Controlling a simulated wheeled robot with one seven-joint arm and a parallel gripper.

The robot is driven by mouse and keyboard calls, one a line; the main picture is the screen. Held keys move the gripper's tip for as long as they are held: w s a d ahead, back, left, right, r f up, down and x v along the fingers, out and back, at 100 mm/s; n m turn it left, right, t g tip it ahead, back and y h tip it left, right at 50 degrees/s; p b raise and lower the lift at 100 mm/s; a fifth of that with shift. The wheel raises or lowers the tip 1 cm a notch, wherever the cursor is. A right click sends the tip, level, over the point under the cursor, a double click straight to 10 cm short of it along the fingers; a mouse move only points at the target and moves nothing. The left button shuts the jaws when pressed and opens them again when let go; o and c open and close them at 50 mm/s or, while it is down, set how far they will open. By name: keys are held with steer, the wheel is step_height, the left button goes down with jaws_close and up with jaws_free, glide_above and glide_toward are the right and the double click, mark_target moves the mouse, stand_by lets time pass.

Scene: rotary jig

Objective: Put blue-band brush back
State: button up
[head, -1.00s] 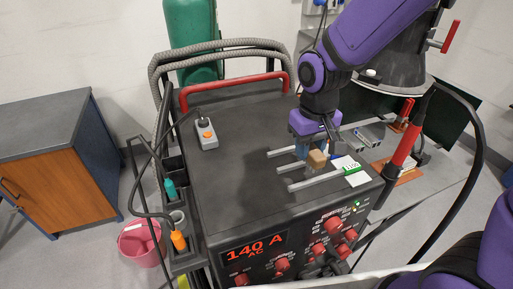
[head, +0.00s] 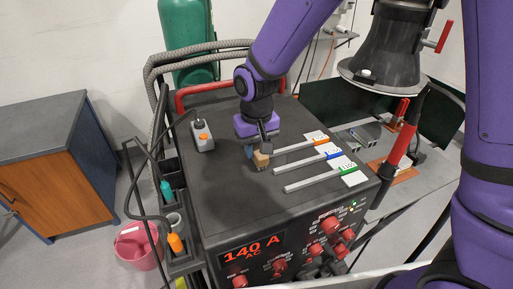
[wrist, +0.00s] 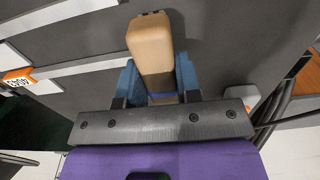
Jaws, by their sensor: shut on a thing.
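My gripper (head: 257,153) is above the dark top of the welding machine (head: 222,190), left of the grey rails. It is shut on the blue-band brush, whose tan wooden body (head: 261,160) shows below the fingers. In the wrist view the brush (wrist: 152,48) stands between the blue finger pads (wrist: 158,82), with a blue band (wrist: 162,96) low on it. The brush's far end is hidden by the gripper. I cannot tell whether the brush touches the top.
Three grey rails with orange (head: 317,139), blue (head: 333,154) and green (head: 348,170) tags lie to the right. A grey control box (head: 202,136) is to the left. A side rack (head: 183,262) holds a teal item (head: 166,190) and an orange-topped one (head: 175,242).

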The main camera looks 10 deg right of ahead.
mark_target(256, 145)
steer(key=shift+f, duration=0.25)
steer(key=shift+f, duration=0.15)
steer(key=o, duration=1)
steer(key=shift+o, duration=0.2)
step_height(256, 145, up, 12)
steer(key=f, duration=0.1)
steer(key=s+d+r+t, duration=0.1)
steer(key=s+d+r, duration=0.2)
steer(key=d+r, duration=0.55)
steer(key=s+d+r+m+t, duration=0.1)
steer(key=s+d+r+t, duration=0.1)
steer(key=s+d, duration=0.6)
steer(key=s+d+r+m+t, duration=0.2)
steer(key=s+d+r, duration=0.1)
steer(key=s+d, duration=0.5)
steer(key=shift+d, duration=0.15)
